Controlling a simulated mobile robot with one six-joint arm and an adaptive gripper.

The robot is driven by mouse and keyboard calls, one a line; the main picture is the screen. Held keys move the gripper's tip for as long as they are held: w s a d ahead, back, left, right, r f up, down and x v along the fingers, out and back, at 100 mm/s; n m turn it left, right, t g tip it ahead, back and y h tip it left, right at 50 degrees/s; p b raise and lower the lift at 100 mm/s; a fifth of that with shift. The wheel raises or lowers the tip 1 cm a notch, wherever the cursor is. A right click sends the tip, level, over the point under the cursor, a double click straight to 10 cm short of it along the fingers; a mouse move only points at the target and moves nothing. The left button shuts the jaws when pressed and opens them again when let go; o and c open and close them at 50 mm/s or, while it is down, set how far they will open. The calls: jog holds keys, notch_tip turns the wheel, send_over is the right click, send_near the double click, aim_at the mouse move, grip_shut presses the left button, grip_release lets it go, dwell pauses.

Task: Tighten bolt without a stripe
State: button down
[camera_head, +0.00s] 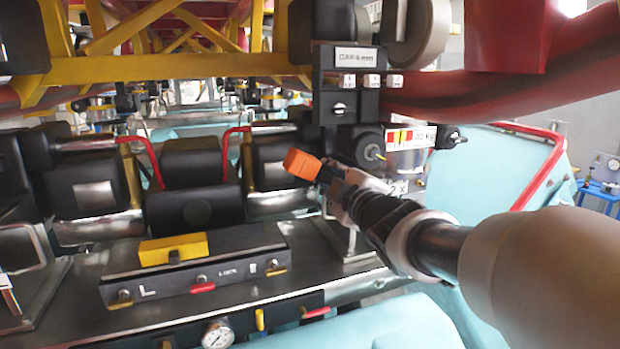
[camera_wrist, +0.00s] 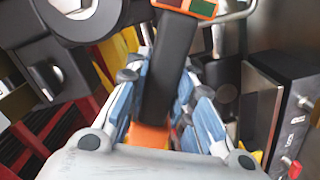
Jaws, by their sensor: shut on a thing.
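My gripper (camera_head: 338,182) is shut on a black tool with orange ends. In the head view the tool's orange end (camera_head: 303,163) points left, in front of the seats. In the wrist view the tool's black shaft (camera_wrist: 171,65) runs up between the blue-sided fingers (camera_wrist: 160,92). An orange-rimmed head with green and red patches (camera_wrist: 190,7) is at its top. The tool's tip touches no bolt that I can see.
A dark panel (camera_head: 225,262) with a yellow block (camera_head: 172,249) and small knobs lies below left. Black train seats (camera_head: 195,185) with red bars stand behind. A labelled dark bracket (camera_head: 345,85) hangs above my gripper. A yellow beam (camera_head: 180,67) crosses above.

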jog(key=shift+r, duration=0.3)
dwell(0.6)
jog(key=shift+v, duration=2.2)
jog(key=shift+d+f, duration=0.1)
